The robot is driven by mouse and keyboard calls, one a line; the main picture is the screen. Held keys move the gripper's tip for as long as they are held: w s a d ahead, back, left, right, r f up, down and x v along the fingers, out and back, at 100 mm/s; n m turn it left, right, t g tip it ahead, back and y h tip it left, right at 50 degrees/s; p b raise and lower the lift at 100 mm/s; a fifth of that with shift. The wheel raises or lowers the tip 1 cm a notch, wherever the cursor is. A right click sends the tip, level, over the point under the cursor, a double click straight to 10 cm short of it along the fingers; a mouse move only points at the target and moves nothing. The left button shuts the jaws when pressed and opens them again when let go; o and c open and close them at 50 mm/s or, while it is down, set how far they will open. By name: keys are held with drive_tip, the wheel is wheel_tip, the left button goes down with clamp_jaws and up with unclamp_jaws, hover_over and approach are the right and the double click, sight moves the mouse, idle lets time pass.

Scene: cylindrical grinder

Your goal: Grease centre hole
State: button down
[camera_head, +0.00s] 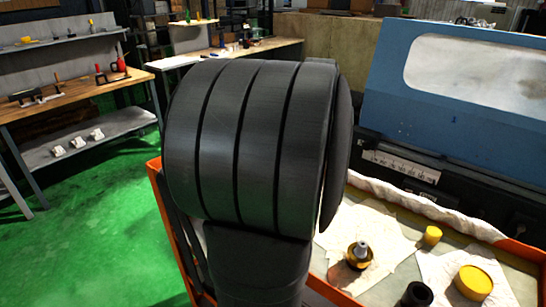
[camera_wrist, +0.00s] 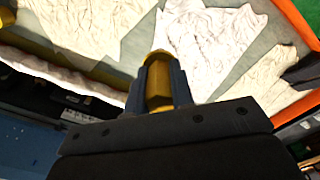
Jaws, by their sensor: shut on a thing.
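In the wrist view, my gripper (camera_wrist: 158,62) is shut on a yellow faceted piece (camera_wrist: 158,88), which sits between its two dark fingers. I cannot tell what the piece is, and its far end is not clear. In the head view, my arm hides the gripper. A dark and brass part with a grey conical tip (camera_head: 359,252) stands upright on a pale sheet. A round yellow tin (camera_head: 474,283) and a small yellow cylinder (camera_head: 432,236) are to its right. No centre hole can be made out.
An orange-rimmed tray (camera_head: 525,250) lined with pale sheets holds the parts, with a dark cup (camera_head: 417,295) at the front. A blue machine cover (camera_head: 455,120) stands behind it. A wooden workbench (camera_head: 75,88) is at the left, with green floor between.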

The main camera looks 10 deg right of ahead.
drive_tip(key=s+d+r, duration=0.1)
drive_tip(key=s+d, duration=0.3)
drive_tip(key=s, duration=0.4)
drive_tip(key=s+d+r, duration=0.1)
drive_tip(key=s+d, duration=0.3)
drive_tip(key=s, duration=0.4)
drive_tip(key=shift+s+d+r, duration=0.3)
drive_tip(key=shift+f, duration=2.6)
drive_tip(key=shift+f, duration=0.4)
drive_tip(key=shift+s+a, duration=0.2)
drive_tip(key=shift+d, duration=0.1)
drive_tip(key=shift+w+d, duration=0.35)
drive_tip(key=shift+w, duration=0.05)
